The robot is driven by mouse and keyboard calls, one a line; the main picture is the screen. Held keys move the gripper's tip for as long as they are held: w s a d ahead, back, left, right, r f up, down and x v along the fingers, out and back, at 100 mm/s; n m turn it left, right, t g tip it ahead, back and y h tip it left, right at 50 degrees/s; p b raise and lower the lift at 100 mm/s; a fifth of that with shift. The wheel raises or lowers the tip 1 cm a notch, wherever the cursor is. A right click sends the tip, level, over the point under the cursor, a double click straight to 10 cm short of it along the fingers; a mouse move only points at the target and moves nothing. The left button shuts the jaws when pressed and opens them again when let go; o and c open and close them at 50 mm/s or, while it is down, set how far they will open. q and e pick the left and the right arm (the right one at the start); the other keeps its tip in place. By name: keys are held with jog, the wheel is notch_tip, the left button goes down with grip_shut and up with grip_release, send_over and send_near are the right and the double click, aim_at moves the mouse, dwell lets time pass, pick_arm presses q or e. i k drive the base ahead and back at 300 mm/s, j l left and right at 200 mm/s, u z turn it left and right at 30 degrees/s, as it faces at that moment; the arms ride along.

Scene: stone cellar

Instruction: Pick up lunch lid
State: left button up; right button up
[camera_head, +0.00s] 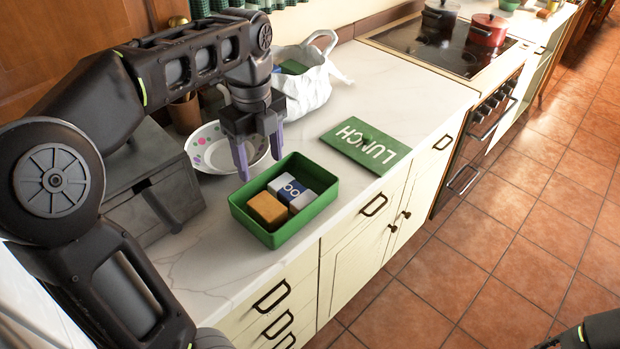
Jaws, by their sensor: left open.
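The lunch lid (365,146) is a flat green rectangle with white "LUNCH" lettering. It lies on the white marble counter near the front edge, right of the green lunch box (285,232). The open box holds a tan block and a white-and-blue block. My left gripper (259,163) points down, open and empty, above the far left side of the box. It is left of the lid and apart from it. A dark part of my right arm shows at the bottom right corner; its gripper is out of view.
A spotted bowl (213,150) is behind my left gripper. A white bag (305,84) with items inside stands behind the lid. A grey metal box (160,200) is at left. A stove (437,47) with pots is beyond. The counter right of the lid is clear.

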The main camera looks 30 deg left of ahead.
aim_at(377, 151)
jog(key=i+l, duration=0.15)
jog(key=i, duration=0.4)
jog(key=i+l, duration=0.2)
jog(key=i, duration=0.4)
